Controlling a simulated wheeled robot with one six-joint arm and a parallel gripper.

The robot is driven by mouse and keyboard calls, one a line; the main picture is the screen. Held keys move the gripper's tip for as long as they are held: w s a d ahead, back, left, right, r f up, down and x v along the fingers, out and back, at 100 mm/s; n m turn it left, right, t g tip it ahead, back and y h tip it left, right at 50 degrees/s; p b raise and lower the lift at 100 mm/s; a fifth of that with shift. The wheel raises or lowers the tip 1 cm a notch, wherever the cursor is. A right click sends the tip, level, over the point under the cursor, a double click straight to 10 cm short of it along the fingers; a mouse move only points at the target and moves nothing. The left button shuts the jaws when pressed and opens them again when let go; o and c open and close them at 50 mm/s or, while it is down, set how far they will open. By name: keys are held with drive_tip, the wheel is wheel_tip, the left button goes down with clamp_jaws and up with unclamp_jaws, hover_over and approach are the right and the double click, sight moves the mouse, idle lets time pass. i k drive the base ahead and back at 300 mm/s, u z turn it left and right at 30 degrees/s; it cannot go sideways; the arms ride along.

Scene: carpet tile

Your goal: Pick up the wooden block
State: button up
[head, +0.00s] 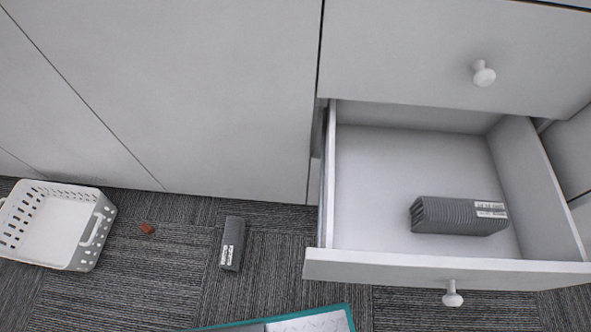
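A small reddish-brown piece (147,228) lies on the carpet just right of the white basket; it is the only wood-coloured thing in view, but it is too small to tell whether it is the wooden block. A dark grey ribbed block with a white label (232,244) lies on the carpet in front of the cabinet. A similar grey ribbed block with a white label (458,215) lies inside the open drawer. My gripper is not in view.
The white perforated basket (82,258) stands at the left and looks empty. The open white drawer (400,264) juts out at the right, with a knob (452,294) on its front. A teal-edged flat item (312,320) lies at the bottom. Carpet around the floor block is clear.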

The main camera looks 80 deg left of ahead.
sight(147, 228)
drive_tip(key=z, duration=0.45)
drive_tip(key=i, duration=0.8)
drive_tip(key=u, duration=4.8)
drive_tip(key=i, duration=0.5)
drive_tip(key=k, duration=0.5)
drive_tip(key=u, duration=1.2)
drive_tip(key=i, duration=1.45)
